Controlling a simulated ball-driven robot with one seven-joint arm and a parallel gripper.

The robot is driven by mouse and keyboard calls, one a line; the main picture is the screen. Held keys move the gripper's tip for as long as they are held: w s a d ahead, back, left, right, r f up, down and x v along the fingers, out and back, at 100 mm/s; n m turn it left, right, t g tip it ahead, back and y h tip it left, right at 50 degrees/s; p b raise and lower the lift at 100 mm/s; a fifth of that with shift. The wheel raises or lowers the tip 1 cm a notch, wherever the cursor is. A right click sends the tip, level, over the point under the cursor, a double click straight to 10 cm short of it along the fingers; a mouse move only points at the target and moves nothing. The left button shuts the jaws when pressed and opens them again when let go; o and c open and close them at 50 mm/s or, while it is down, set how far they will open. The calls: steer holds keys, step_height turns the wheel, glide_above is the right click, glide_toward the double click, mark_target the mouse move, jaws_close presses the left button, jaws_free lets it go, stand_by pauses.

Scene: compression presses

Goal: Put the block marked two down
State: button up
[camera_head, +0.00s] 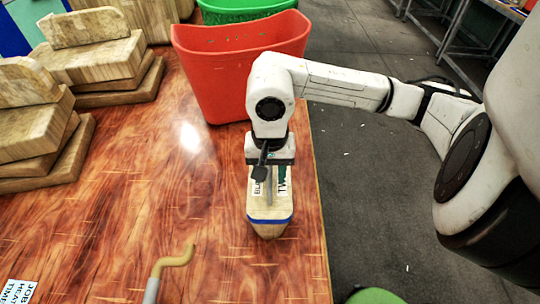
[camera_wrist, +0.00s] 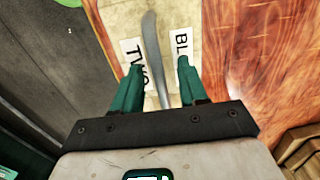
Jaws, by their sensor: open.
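The block marked two (camera_head: 268,229) is pale wood with a blue band and white labels reading "TW…" and "BL…", partly covered by my gripper. It rests on the wooden table near its right edge. In the wrist view its top (camera_wrist: 178,20) shows the labels "TWO" and "BL…", with a curved grey metal strip (camera_wrist: 152,45) between them. My gripper (camera_head: 268,183) is right over the block. In the wrist view its green fingers (camera_wrist: 160,75) are open, one on each side of the grey strip, with gaps visible. Whether the fingertips touch the block I cannot tell.
A red bin (camera_head: 230,75) stands behind my gripper, with a green bin (camera_head: 235,12) beyond. Stacked wooden blocks (camera_head: 35,135) fill the left side. A yellow hooked rod (camera_head: 176,260) and a "JOB HEAT TIME" card (camera_head: 18,292) are at the front. The table's middle (camera_head: 150,190) is clear.

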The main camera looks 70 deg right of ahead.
step_height(320, 180, up, 12)
steer(key=b, duration=0.1)
steer(key=shift+b, duration=0.4)
stand_by(0.5)
